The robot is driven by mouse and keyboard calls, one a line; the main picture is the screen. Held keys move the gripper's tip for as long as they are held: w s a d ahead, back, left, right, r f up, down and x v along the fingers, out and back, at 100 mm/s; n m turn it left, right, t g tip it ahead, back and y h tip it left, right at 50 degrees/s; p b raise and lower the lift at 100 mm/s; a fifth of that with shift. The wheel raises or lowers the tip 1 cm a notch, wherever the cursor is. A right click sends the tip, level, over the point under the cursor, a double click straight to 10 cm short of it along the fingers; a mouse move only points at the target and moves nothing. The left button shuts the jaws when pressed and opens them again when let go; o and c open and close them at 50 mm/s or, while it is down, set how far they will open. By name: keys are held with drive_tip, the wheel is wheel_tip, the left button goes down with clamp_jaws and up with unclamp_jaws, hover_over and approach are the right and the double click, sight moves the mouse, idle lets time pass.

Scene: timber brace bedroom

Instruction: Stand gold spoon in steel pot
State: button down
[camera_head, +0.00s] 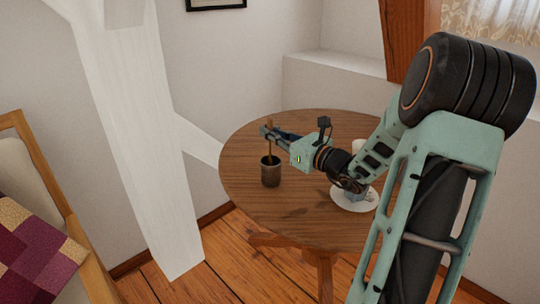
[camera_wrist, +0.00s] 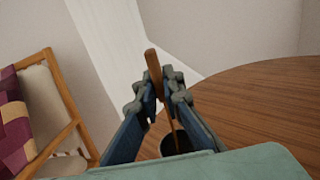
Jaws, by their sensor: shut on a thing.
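The gold spoon (camera_head: 269,142) is upright, slightly tilted, with its upper part between my gripper's fingers and its lower end inside the steel pot. In the wrist view the spoon (camera_wrist: 153,66) shows as a brown-gold handle rising above the fingertips. The steel pot (camera_head: 270,175), a small dark cylinder, stands on the round table near its left edge. In the wrist view the pot (camera_wrist: 175,142) is partly hidden behind the fingers and wrist. My gripper (camera_head: 266,133) is shut on the spoon, above the pot's mouth. It also shows in the wrist view (camera_wrist: 158,90).
The round wooden table (camera_head: 300,222) has free room at its front. A white plate (camera_head: 345,203) with a cup-like thing on it, and a pale object (camera_head: 358,146), are partly hidden by my arm. A white timber brace (camera_head: 150,140) and a chair (camera_head: 45,190) stand left.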

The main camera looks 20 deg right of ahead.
sight(270, 157)
wheel_tip(270, 157, down, 4)
drive_tip(key=shift+f+b, duration=0.15)
drive_tip(key=shift+b, duration=0.55)
drive_tip(key=c, duration=2.5)
unclamp_jaws()
drive_tip(key=shift+f, duration=0.1)
drive_tip(key=shift+c, duration=0.2)
drive_tip(key=o, duration=0.5)
drive_tip(key=shift+c, duration=0.2)
